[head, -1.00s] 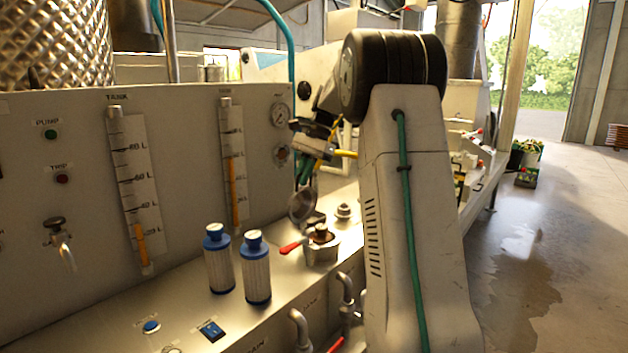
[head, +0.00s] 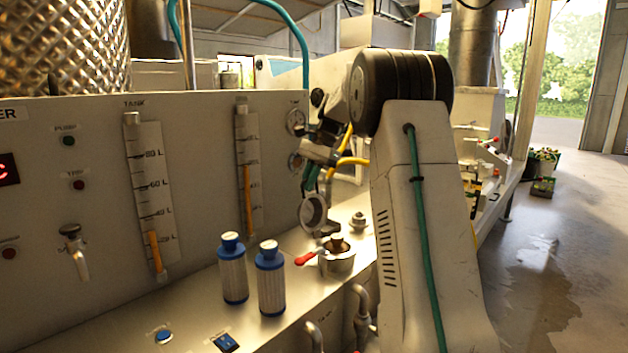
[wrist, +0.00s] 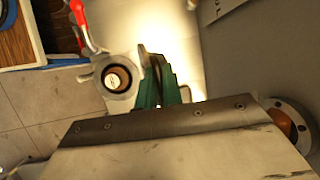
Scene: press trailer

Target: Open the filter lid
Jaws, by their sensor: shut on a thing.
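The round grey filter lid (head: 313,213) stands steeply tilted up above and left of the filter housing (head: 338,264) in the head view. The housing is open at the top, and a brown core (head: 337,241) shows in it. My gripper (head: 311,183) has green fingers and is shut on the lid at its upper edge. In the wrist view my gripper (wrist: 158,82) is just right of the open housing (wrist: 117,78). The lid is seen nearly edge-on there and is mostly hidden by the fingers. A red handle (head: 305,258) sticks out left of the housing.
Two blue-capped white filter cartridges (head: 232,268) (head: 270,278) stand on the metal bench left of the housing. A small fitting (head: 358,222) is behind the housing. The panel (head: 100,195) with level gauges rises behind the bench. Pipes (head: 360,315) run at the bench front.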

